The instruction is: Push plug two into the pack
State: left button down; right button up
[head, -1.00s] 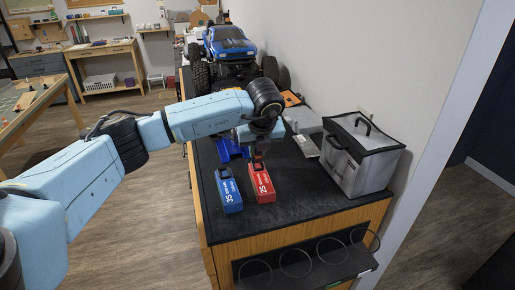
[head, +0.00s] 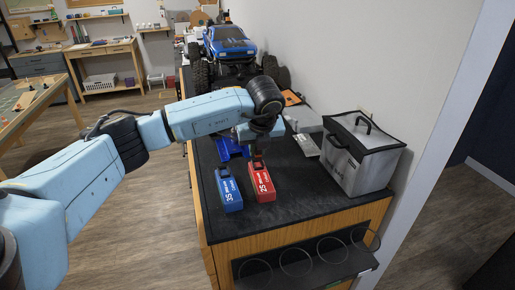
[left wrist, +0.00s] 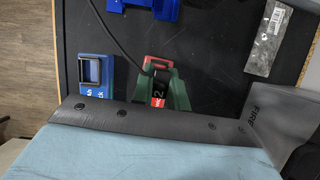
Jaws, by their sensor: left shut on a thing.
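The red pack (head: 262,185) lies on the dark bench top, beside the blue pack (head: 229,192). My left gripper (head: 258,157) reaches down at the far end of the red pack. In the left wrist view its green fingers (left wrist: 159,84) are closed around a small dark part with red on it, at the end of the red pack (left wrist: 158,103). A thin black cable (left wrist: 115,38) runs down to this spot. I take the held part for plug two; the fingers hide most of it, and I cannot tell how deep it sits. My right gripper is out of view.
A blue stand (head: 232,149) is behind the packs. A grey bag (head: 362,155) stands at the right by the wall. A blue crawler truck (head: 229,45) is at the far end.

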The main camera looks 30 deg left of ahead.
pick_arm(q)
jog(key=shift+b, duration=0.4)
dwell(0.9)
jog(key=shift+f+b, duration=0.85)
jog(key=shift+f, duration=0.2)
jog(key=c, duration=1.3)
grip_release()
jog(key=shift+s+f, duration=0.1)
jog(key=b+v, duration=0.1)
jog(key=v, duration=1.3)
jog(key=shift+f, duration=0.1)
